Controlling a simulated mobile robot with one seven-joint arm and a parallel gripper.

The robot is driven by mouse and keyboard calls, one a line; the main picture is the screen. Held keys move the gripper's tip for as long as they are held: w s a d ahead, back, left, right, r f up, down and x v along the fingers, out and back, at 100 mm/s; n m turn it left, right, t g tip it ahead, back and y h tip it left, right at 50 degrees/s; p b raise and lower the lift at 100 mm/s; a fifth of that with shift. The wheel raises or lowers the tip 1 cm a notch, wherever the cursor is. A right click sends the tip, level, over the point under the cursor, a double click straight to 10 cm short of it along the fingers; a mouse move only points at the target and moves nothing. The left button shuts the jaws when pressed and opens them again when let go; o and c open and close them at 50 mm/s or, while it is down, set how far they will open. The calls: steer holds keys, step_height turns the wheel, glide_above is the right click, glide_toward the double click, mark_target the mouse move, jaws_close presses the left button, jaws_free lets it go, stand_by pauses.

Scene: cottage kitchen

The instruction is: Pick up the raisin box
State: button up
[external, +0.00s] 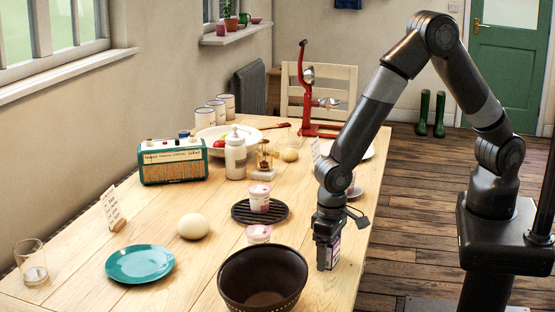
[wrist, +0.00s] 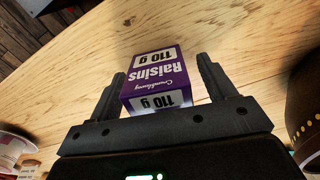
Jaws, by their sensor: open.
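The raisin box (wrist: 155,72) is a small purple carton with white labels reading "Raisins" and "110 g". In the wrist view it stands on the wooden table between the two fingers of my gripper (wrist: 162,85). The fingers are open, with a visible gap at the right finger and a narrower one at the left. In the external view my gripper (external: 328,258) points down at the table's right edge, and part of the raisin box (external: 335,250) shows beside its fingers. The rest of the box is hidden behind the gripper there.
A dark brown bowl (external: 262,280) stands close left of my gripper. The table edge is close on the right.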

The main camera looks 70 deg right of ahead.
steer(key=shift+f, duration=0.2)
steer(key=c, duration=1.1)
steer(key=shift+r, duration=0.1)
